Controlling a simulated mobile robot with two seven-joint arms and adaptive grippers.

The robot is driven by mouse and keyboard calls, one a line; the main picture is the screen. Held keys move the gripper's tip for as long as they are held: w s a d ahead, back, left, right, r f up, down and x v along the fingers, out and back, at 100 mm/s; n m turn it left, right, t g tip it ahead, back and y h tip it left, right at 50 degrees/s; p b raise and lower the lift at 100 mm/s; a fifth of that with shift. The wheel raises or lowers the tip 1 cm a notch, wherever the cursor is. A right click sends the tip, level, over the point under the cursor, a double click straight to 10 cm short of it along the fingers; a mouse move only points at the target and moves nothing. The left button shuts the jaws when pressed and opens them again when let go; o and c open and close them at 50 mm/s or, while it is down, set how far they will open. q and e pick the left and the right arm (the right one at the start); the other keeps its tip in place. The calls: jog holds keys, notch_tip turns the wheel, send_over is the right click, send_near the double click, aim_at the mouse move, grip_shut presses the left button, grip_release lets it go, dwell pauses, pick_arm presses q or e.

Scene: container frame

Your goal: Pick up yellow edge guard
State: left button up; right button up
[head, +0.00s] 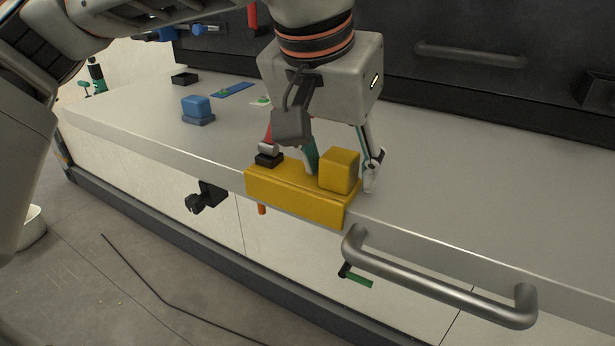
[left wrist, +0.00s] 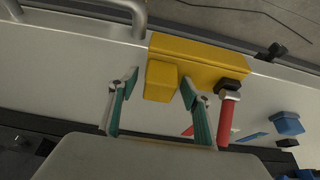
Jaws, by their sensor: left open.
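The yellow edge guard (head: 290,192) sits over the front edge of the counter, with a yellow block (head: 340,170) standing up on its right part. It also shows in the left wrist view (left wrist: 205,58). My left gripper (head: 342,174) points down over the guard. Its fingers are open, one on each side of the yellow block, as the left wrist view (left wrist: 159,82) also shows. A gap shows on both sides there; I see no firm contact. My right gripper is in neither view.
A red-handled tool (left wrist: 229,118) with a black part (head: 268,159) stands close beside the left gripper's finger. A metal bar handle (head: 440,280) juts from the counter front at right. A blue block (head: 197,108) stands farther left. The counter right of the guard is clear.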

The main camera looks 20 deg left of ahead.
pick_arm(q)
jog(key=shift+r, duration=0.1)
grip_shut()
